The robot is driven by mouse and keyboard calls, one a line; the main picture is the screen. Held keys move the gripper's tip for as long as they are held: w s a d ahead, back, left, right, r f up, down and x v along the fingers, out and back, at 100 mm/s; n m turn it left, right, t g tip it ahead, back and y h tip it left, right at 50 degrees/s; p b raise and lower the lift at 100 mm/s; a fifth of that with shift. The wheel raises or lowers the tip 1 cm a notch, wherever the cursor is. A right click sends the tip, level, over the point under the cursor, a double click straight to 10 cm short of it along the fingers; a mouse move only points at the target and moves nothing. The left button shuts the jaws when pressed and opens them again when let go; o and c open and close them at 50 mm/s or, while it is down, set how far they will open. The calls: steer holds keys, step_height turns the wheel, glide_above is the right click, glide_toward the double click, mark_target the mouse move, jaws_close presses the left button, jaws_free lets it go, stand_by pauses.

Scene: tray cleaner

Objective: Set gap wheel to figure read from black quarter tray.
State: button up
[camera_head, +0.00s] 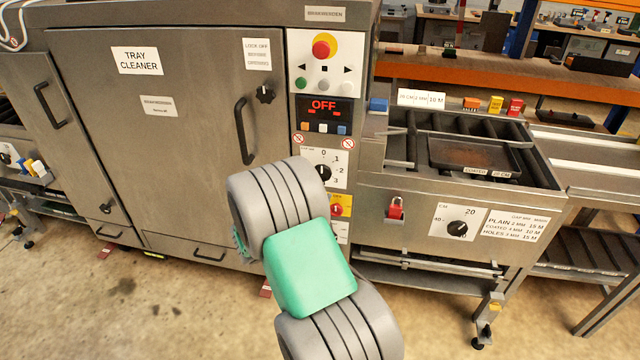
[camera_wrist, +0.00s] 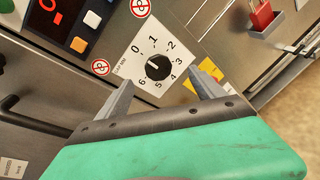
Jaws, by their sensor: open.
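The gap wheel (camera_wrist: 159,67) is a black knob on a white dial marked 0 to 6. In the wrist view its white mark seems to lie on the 0 side, but the exact figure is unclear. The black tray (camera_head: 470,153) lies on the right-hand rollers.
A chart (camera_head: 516,226) lists PLAIN, COATED and HOLES gaps in small figures. The display (camera_head: 324,105) reads OFF. A yellow-plated red switch (camera_head: 338,210) sits close below the wheel.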

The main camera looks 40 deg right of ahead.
mark_target(322, 173)
steer(key=w+d+f+n+t, duration=0.1)
steer(key=w+d+n, duration=0.1)
steer(key=n, duration=0.1)
steer(key=w+d+f+n+t, duration=0.1)
steer(key=w+d+n, duration=0.1)
steer(key=d, duration=0.1)
steer(key=w+d+n+h, duration=0.1)
steer(key=w+d+n, duration=0.1)
steer(key=n, duration=0.1)
steer(key=shift+d+f+n+t+p, duration=0.25)
steer(key=shift+f+n+t+p, duration=0.05)
steer(key=shift+f+t+p, duration=0.1)
steer(key=shift+s, duration=0.1)
steer(key=shift+c, duration=0.2)
steer(key=c, duration=1.3)
steer(key=shift+s+f+m, duration=0.1)
steer(key=shift+m, duration=0.3)
